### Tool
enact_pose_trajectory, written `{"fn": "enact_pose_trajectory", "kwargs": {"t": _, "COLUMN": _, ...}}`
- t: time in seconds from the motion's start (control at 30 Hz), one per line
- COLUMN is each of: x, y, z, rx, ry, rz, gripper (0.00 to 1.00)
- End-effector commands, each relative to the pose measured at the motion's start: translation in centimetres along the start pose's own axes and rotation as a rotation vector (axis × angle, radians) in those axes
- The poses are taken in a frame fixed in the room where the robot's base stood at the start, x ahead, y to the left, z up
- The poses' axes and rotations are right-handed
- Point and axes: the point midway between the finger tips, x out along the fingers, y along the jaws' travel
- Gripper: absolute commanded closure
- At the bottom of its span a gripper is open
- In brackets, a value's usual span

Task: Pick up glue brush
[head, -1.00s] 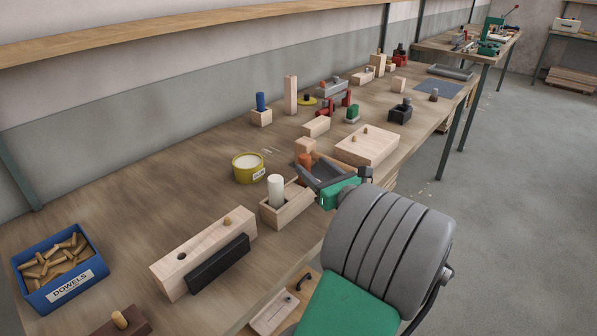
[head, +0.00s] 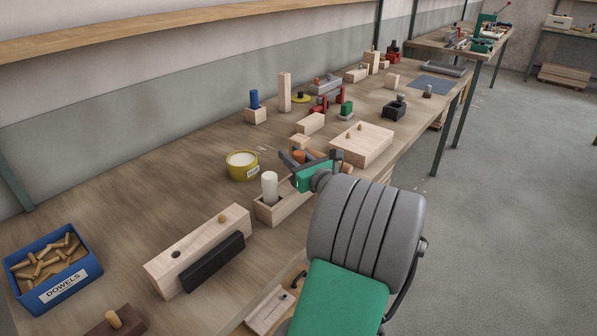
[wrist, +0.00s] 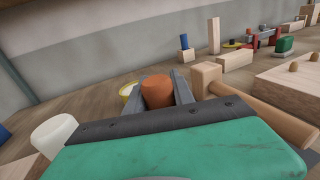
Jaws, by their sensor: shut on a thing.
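An orange cylinder (head: 298,156), which looks like the glue brush's handle, stands upright between my fingers; the wrist view also shows it (wrist: 158,92). Its lower end and any bristles are hidden. My gripper (head: 305,161) is shut on it at the far end of a wooden tray (head: 288,207); in the wrist view its grey fingers (wrist: 157,84) lie on either side. I cannot tell whether the cylinder is lifted. A yellow glue pot (head: 242,170) stands left of the gripper on the bench.
A white cylinder (head: 269,187) stands in the tray close to my gripper. Wood blocks (head: 362,146) lie just right and beyond. A drilled beam (head: 200,245) and a blue dowel box (head: 55,276) are at front left. The bench left of the pot is clear.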

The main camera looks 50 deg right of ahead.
Motion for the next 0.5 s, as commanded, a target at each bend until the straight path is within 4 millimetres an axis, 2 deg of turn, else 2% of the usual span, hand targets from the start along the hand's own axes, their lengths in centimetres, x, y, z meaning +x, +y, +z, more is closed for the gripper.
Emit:
{"fn": "enact_pose_trajectory", "kwargs": {"t": 0.03, "x": -0.01, "y": -0.01, "z": -0.01, "rx": 0.0, "ry": 0.0, "rz": 0.0, "gripper": 0.8}}
{"fn": "enact_pose_trajectory", "kwargs": {"t": 0.27, "x": -0.02, "y": -0.02, "z": -0.01, "rx": 0.0, "ry": 0.0, "rz": 0.0, "gripper": 0.99}}
{"fn": "enact_pose_trajectory", "kwargs": {"t": 0.5, "x": -0.02, "y": -0.03, "z": 0.0, "rx": 0.0, "ry": 0.0, "rz": 0.0, "gripper": 1.0}}
